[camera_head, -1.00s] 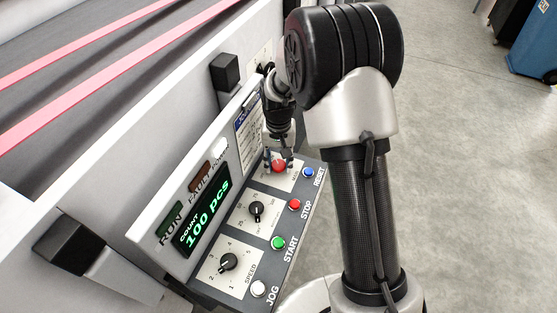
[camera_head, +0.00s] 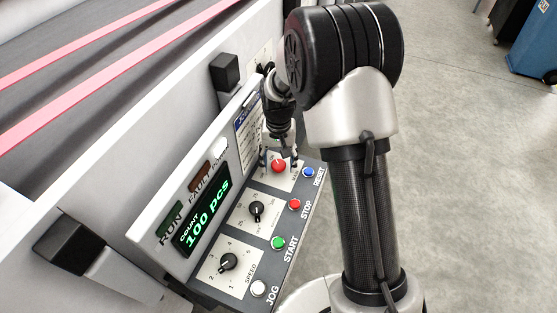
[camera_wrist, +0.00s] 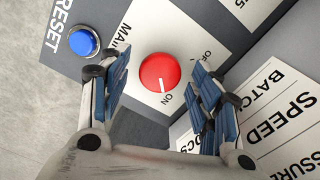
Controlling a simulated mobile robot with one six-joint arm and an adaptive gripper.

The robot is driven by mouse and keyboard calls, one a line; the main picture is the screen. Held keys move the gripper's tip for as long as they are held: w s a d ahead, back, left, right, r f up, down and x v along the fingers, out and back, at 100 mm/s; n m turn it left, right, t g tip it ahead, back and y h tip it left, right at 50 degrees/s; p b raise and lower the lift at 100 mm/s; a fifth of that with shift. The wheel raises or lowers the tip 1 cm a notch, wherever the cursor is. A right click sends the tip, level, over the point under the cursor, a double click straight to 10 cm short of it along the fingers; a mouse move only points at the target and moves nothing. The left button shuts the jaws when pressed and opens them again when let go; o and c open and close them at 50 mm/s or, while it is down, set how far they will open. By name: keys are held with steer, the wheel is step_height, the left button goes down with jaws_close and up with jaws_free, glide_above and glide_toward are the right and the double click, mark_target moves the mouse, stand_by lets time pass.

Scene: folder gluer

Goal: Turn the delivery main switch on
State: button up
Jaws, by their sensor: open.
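The main switch is a red round knob (camera_wrist: 160,72) on a white plate marked MAIN, ON and OFF; it also shows in the head view (camera_head: 278,166). Its white pointer line is at the ON mark (camera_wrist: 168,98) in the wrist view. My gripper (camera_wrist: 158,88) is open, with one blue-padded finger on each side of the knob and visible gaps to it. In the head view my gripper (camera_head: 278,161) is over the far end of the panel, partly hidden by my wrist.
A blue RESET button (camera_wrist: 83,41) is close to one finger. Red STOP (camera_head: 295,204) and green START (camera_head: 278,243) buttons, dials and a white JOG button (camera_head: 258,288) lie along the panel. An upright display panel (camera_head: 200,222) reading 100 PCS borders it.

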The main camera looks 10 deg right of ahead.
mark_target(279, 165)
step_height(279, 165, up, 12)
stand_by(0.5)
stand_by(0.4)
